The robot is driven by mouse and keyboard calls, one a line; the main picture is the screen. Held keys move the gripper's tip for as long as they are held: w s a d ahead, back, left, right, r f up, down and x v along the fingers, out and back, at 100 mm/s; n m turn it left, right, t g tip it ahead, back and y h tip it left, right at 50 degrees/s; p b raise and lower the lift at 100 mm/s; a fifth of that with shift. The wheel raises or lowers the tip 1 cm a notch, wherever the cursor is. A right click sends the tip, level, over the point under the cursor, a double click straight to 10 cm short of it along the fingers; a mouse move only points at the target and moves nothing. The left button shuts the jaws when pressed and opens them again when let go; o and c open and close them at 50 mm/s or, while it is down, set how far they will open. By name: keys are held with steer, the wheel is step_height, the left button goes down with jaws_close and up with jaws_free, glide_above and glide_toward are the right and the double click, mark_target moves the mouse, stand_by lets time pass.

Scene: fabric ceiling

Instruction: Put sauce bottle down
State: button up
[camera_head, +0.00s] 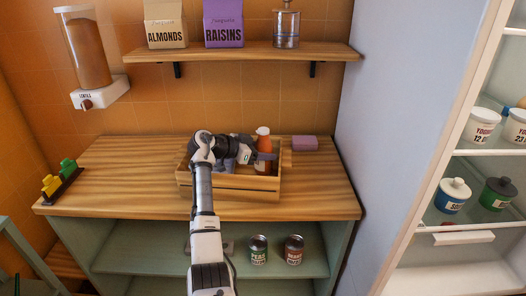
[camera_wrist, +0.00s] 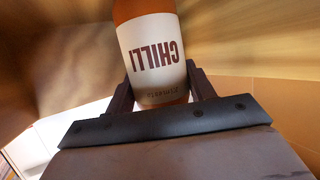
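The sauce bottle (camera_head: 264,143) is orange-red with a white cap and stands upright at the wooden crate (camera_head: 232,195) on the counter. In the wrist view the bottle (camera_wrist: 152,50) has a white label reading "CHILLI" and sits between the two fingers of my gripper (camera_wrist: 160,88). The fingers lie close against both sides of the bottle, so my gripper looks shut on it. In the head view my gripper (camera_head: 262,158) reaches in from the left at the bottle's height. The bottle's base is hidden by the crate and gripper, so I cannot tell whether it touches the crate floor.
The wooden counter (camera_head: 120,165) is clear left of the crate, apart from a yellow and green item (camera_head: 60,178) at its left end. A purple block (camera_head: 304,143) lies right of the crate. A shelf (camera_head: 250,51) with boxes hangs above. Two cans (camera_head: 258,250) stand below.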

steer(key=shift+o, duration=0.7)
